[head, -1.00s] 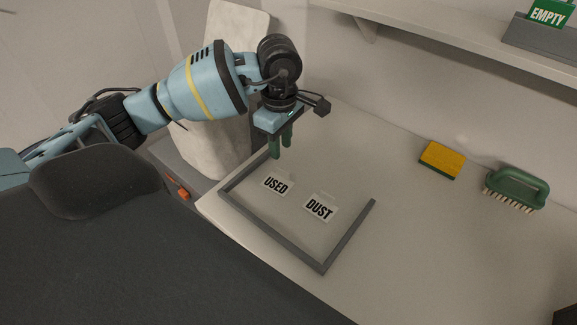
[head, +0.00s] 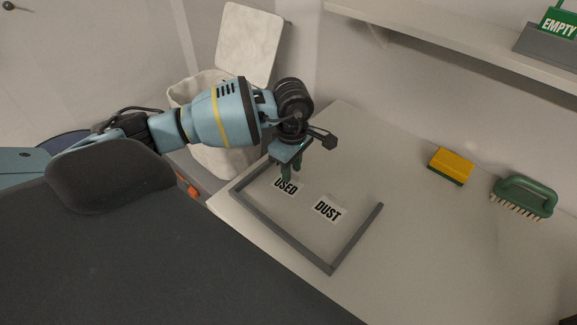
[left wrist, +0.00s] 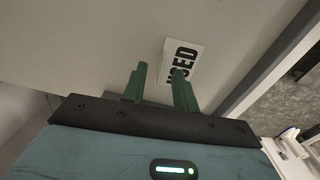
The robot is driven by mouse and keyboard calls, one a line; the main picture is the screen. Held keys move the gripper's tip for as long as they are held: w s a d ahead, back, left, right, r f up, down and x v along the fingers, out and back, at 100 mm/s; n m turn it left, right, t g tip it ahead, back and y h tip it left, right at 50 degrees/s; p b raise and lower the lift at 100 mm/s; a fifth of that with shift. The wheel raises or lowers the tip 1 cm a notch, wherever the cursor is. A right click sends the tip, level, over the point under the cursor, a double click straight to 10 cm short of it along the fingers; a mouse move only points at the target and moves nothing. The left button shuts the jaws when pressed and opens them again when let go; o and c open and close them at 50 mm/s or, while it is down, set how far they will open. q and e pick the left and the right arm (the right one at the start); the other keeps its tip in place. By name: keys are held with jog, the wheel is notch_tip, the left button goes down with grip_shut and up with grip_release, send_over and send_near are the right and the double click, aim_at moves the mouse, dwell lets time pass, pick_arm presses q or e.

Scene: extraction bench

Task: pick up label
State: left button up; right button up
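Two white labels with black print lie flat inside a grey frame (head: 330,268) on the bench. The "USED" label (head: 287,188) is on the left and the "DUST" label (head: 328,209) is to its right. My left gripper (head: 292,174) is over the far edge of the "USED" label and hides part of it. In the left wrist view its green fingers (left wrist: 160,84) are apart with nothing between them, and one finger covers part of the "USED" label (left wrist: 182,60). I cannot tell whether the fingertips touch the bench. My right gripper is not in view.
A yellow and green sponge (head: 451,166) and a green brush (head: 525,198) stand at the right of the bench. A shelf (head: 450,40) above holds a green "EMPTY" sign (head: 559,22). A lidded white bin (head: 205,90) stands behind my left arm.

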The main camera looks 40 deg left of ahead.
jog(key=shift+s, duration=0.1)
pick_arm(q)
grip_shut()
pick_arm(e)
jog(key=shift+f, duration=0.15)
pick_arm(q)
jog(key=shift+r, duration=0.75)
jog(key=shift+s+a+r, duration=0.1)
jog(key=shift+s+r, duration=0.05)
jog(key=shift+r, duration=0.35)
jog(key=shift+s+a+r, duration=0.1)
jog(key=shift+r, duration=0.4)
jog(key=s+a, duration=0.2)
jog(key=s, duration=0.2)
jog(key=s+a+b, duration=0.1)
jog(key=s, duration=0.3)
jog(key=s+a+r+b, duration=0.1)
jog(key=s+a, duration=0.1)
jog(key=s, duration=0.2)
jog(key=shift+s+a, duration=0.3)
jog(key=shift+s+a+r, duration=0.2)
jog(key=shift+s+a, duration=0.1)
jog(key=shift+s, duration=0.45)
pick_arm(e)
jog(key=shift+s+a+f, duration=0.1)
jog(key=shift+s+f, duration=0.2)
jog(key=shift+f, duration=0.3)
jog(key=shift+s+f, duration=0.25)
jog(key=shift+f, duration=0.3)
